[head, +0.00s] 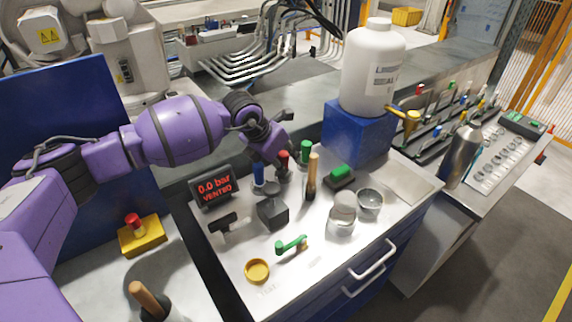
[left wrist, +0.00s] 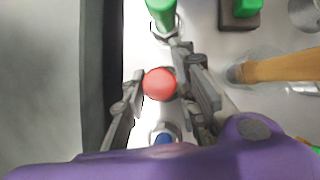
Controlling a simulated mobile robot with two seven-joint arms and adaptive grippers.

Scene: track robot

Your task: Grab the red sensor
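The red sensor (head: 282,158) stands on the bench between a blue-topped one (head: 258,174) and a green-topped one (head: 305,150). In the left wrist view the round red top of the sensor (left wrist: 160,84) lies between the two fingers of my left gripper (left wrist: 161,68). My right gripper is not in view.
A wooden-handled tool (head: 312,175) stands close on the right. A pressure display (head: 213,188) reading 0.0 bar vented stands to the left. A black block (head: 272,212) is in front. A blue box (head: 357,132) carries a large white bottle (head: 373,65) behind right.

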